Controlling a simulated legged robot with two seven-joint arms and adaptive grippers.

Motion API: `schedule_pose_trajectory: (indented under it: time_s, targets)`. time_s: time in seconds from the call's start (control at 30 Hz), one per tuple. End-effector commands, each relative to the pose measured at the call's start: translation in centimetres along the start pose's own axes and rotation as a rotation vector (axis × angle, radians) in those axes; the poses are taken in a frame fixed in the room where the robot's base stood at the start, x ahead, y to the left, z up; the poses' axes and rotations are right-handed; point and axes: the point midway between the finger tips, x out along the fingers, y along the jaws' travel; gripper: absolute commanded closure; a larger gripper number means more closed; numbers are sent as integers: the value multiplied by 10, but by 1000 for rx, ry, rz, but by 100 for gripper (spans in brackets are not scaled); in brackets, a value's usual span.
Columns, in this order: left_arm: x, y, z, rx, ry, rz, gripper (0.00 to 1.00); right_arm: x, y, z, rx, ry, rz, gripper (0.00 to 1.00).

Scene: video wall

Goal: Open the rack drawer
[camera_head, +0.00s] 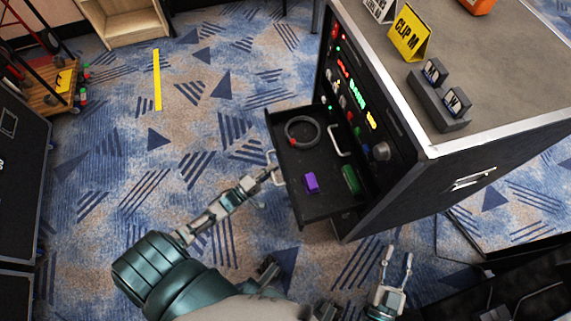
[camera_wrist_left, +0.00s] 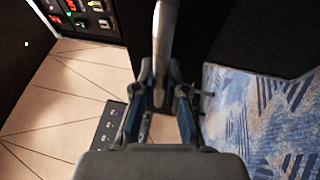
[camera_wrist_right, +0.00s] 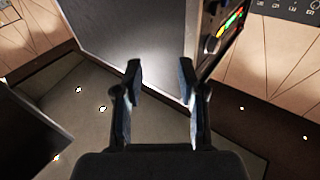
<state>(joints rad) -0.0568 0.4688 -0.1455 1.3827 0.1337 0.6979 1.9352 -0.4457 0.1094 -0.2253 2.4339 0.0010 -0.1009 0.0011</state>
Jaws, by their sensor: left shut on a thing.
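The rack (camera_head: 400,180) is a black case with a grey top and lit buttons on its front. Its black drawer (camera_head: 315,205) is pulled well out to the left in the head view. In it lie a dark ring (camera_head: 302,131) with a red piece, a purple block (camera_head: 311,182) and a green item (camera_head: 351,179). My left gripper (camera_head: 270,174) is shut on the drawer's handle, a grey bar (camera_wrist_left: 166,35) that runs between its fingers in the left wrist view. My right gripper (camera_head: 397,258) is open and empty, low in front of the rack's side; its spread fingers (camera_wrist_right: 160,78) show too.
On the rack's top stand a yellow CLIP M sign (camera_head: 408,33), a grey block with two labelled pieces (camera_head: 440,95) and an orange item. Dark cases stand at the left edge (camera_head: 22,190) and bottom right.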

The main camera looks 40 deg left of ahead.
Motion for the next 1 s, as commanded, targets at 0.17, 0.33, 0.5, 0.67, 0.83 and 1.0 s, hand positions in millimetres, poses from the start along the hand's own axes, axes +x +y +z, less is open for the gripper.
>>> schedule_pose_trajectory:
  time_s: [0.17,0.33,0.5,0.67,0.83,1.0]
  targets:
    - [-24,-1,-5,-3,-4,-14,100,-1,2,9,-3,-68,3,60]
    - [-34,0,-9,-3,-4,-15,100,-2,2,14,-4,-99,5,60]
    - [-37,-1,-9,-4,-4,-16,100,-2,3,16,-5,-106,5,60]
    - [-37,-1,-9,-4,-4,-18,100,-2,2,16,-6,-107,5,60]
    - [-37,-1,-9,-4,-3,-18,72,-2,2,16,-6,-106,6,60]
    - [-35,1,-11,-3,-2,-12,63,-2,2,15,-5,-106,6,60]
